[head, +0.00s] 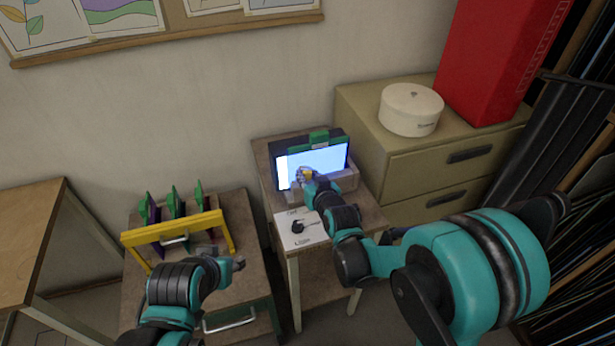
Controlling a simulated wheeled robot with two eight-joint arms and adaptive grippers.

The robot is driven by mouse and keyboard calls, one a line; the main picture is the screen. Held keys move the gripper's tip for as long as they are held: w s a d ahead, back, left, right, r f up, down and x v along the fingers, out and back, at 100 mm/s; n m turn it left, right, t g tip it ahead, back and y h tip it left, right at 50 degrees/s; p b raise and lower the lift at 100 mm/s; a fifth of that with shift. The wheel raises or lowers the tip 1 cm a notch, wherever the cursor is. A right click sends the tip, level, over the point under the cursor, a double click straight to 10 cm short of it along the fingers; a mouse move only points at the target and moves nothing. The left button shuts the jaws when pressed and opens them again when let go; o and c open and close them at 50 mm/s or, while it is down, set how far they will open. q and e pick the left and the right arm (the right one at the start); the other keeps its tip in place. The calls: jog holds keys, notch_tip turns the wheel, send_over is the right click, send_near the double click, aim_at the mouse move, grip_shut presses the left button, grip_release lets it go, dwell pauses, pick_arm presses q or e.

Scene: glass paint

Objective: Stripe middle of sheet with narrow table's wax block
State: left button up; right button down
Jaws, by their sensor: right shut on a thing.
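The light blue, backlit sheet (325,158) stands upright in a dark frame on the narrow table (372,218), with a green clip at its top. A whiter strip shows at its left edge. My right gripper (306,176) is at the lower left-middle part of the sheet, shut on a small yellow block, which looks like the wax block (308,173). The fingers hide part of the block, and I cannot tell if it touches the sheet. My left gripper (239,263) is over the left table, away from the sheet; its finger opening is too small to read.
A white card (298,239) with a dark picture lies in front of the frame. The left table (249,284) bears a yellow-barred rack (177,229) with several green-topped panels. A drawer cabinet (435,166) at right holds a white round tin (410,110) and a red box (500,55).

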jog(key=shift+w+a, duration=0.2)
jog(key=shift+w, duration=0.5)
dwell(0.5)
jog(key=shift+w+d+b, duration=0.25)
jog(key=shift+w+d, duration=0.35)
jog(key=shift+d, duration=1.2)
jog(key=shift+w+d+b, duration=0.3)
jog(key=shift+w+d, duration=0.25)
jog(key=shift+d, duration=1.25)
jog(key=shift+w+d+b, duration=0.25)
jog(key=shift+w+d, duration=0.35)
jog(key=shift+d, duration=1.2)
jog(key=shift+s+a+b, duration=0.15)
jog(key=shift+s+a, duration=0.4)
jog(key=shift+a, duration=1.25)
jog(key=shift+s+a+b, duration=0.2)
jog(key=shift+s+a, duration=0.4)
jog(key=shift+a, duration=1.25)
jog(key=shift+s+a+b, duration=0.15)
jog(key=shift+s+a, duration=0.4)
jog(key=shift+a, duration=1.25)
jog(key=shift+s+d, duration=0.15)
jog(key=shift+s, duration=0.4)
jog(key=shift+s+d, duration=0.25)
jog(key=shift+s, duration=0.5)
jog(key=shift+s+d, duration=0.25)
jog(key=shift+s, duration=0.55)
jog(key=shift+s+d, duration=0.25)
jog(key=shift+s, duration=0.5)
